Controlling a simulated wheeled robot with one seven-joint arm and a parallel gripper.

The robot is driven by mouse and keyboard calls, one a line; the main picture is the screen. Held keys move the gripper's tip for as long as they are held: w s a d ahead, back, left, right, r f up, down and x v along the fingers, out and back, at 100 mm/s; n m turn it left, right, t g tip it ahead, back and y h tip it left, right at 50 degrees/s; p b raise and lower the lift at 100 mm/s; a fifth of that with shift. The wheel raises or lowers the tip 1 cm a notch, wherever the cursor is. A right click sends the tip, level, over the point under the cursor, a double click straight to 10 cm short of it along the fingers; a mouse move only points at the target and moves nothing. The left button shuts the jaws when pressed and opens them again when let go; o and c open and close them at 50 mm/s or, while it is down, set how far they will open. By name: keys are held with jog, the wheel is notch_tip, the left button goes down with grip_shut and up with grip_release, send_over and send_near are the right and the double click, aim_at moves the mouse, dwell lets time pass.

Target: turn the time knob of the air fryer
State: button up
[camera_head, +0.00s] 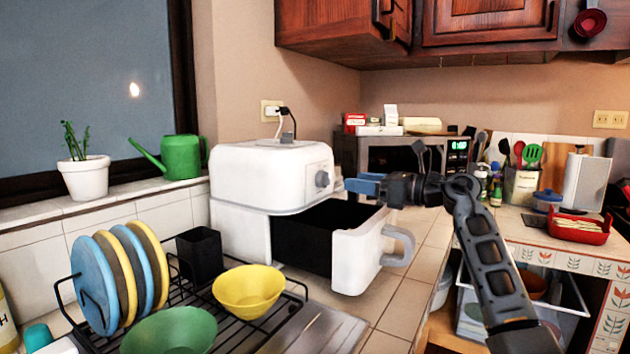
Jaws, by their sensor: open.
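The white air fryer (250,170) stands on the tiled counter, its basket drawer (358,246) pulled out toward the right. A round grey knob (322,179) sits on the right part of its body, above the drawer. Whether it is the time knob cannot be read, and no other knob is clear. My gripper (350,184) reaches in from the right at about the knob's height. Its blue-grey fingers are open and close to the knob. Whether they touch it cannot be told from this angle.
The open drawer and its handle (400,246) lie below my gripper. A dish rack (190,290) with plates and bowls stands in front of the air fryer. A microwave (410,155) is behind my arm. A red tray (580,228) sits on the right counter.

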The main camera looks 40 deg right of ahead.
aim_at(325, 180)
jog(key=x, duration=0.8)
jog(key=shift+p, duration=0.3)
jog(key=shift+s, duration=0.1)
jog(key=c, duration=1)
